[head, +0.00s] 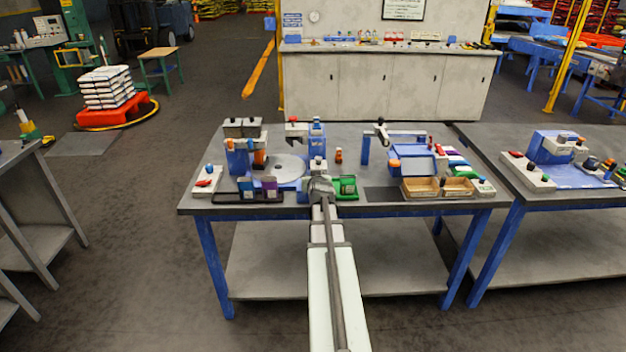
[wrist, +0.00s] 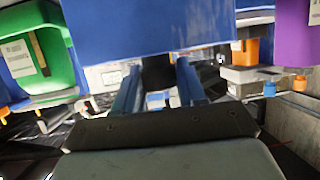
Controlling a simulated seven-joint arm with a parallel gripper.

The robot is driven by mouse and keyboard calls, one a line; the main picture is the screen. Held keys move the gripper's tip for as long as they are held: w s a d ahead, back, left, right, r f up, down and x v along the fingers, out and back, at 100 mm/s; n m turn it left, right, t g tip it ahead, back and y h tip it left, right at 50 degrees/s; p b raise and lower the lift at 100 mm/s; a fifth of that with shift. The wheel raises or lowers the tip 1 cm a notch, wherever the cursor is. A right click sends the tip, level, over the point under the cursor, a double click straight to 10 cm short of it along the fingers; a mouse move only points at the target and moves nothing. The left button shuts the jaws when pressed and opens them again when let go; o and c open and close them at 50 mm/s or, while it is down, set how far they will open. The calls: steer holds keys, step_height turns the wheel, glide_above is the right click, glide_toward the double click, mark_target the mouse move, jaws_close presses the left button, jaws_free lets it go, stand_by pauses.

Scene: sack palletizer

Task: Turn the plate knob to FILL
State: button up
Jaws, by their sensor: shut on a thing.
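My gripper (head: 320,187) is at the front edge of the middle bench, between the purple and green bins. In the wrist view, its two blue-grey fingers (wrist: 159,88) are shut on a dark piece (wrist: 158,72), which I take to be the plate knob. A blue face (wrist: 150,28) stands directly beyond the fingertips. My wrist hides the knob in the head view, and no FILL mark or knob pointer is readable. The round grey plate (head: 283,170) lies behind and left of my gripper.
A green bin (head: 346,187) is close on the right of my gripper. A purple bin (head: 269,186) stands to its left. A control box (head: 206,181) with a blue and a red button is at the bench's left end. Two cardboard trays (head: 420,187) are farther right.

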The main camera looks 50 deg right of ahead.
stand_by(0.8)
steer(key=o, duration=1)
steer(key=shift+c, duration=0.2)
steer(key=shift+s+a, duration=0.1)
steer(key=v, duration=1.1)
steer(key=shift+a+r, duration=0.2)
steer(key=shift+a, duration=0.15)
steer(key=shift+s, duration=0.15)
